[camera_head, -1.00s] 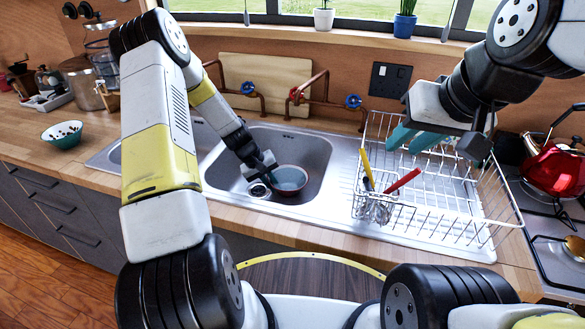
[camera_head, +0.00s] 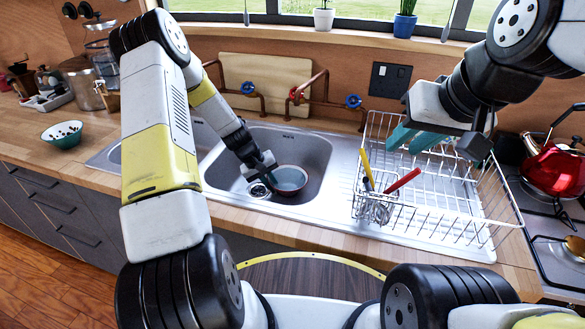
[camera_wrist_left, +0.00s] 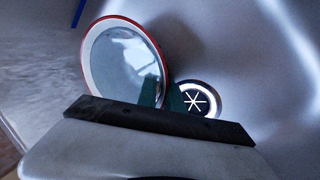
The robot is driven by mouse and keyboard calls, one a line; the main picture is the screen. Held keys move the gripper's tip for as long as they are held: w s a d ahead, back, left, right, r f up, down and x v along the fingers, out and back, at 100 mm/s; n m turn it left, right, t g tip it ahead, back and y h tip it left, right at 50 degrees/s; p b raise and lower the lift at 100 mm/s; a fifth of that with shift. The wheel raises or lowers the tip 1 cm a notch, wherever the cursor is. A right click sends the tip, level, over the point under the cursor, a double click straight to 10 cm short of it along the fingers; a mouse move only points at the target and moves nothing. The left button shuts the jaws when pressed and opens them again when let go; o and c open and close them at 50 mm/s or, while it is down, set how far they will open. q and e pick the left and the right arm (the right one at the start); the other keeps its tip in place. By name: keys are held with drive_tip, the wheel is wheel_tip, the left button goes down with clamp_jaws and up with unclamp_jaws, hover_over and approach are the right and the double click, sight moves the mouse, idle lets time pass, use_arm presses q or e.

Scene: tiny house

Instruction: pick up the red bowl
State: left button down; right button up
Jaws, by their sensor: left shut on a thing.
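The red bowl (camera_head: 291,180) is in the metal sink, with a reddish rim and a pale blue-grey inside. My left gripper (camera_head: 263,168) reaches down into the sink and is shut on the bowl's left edge. In the left wrist view the bowl (camera_wrist_left: 122,62) appears beyond the dark gripper edge, its red-and-white rim visible; the grip point itself is largely hidden.
The sink drain (camera_head: 259,190) is beside the bowl. A wire dish rack (camera_head: 440,211) holding a red-handled and a yellow-handled utensil stands right of the sink. Copper pipes and taps (camera_head: 310,90) run behind the sink.

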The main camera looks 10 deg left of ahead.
use_arm(q)
drive_tip(key=shift+s+a, duration=0.1)
drive_tip(key=shift+a, duration=0.05)
idle(0.3)
drive_tip(key=shift+r, duration=4.85)
drive_tip(key=shift+r, duration=0.25)
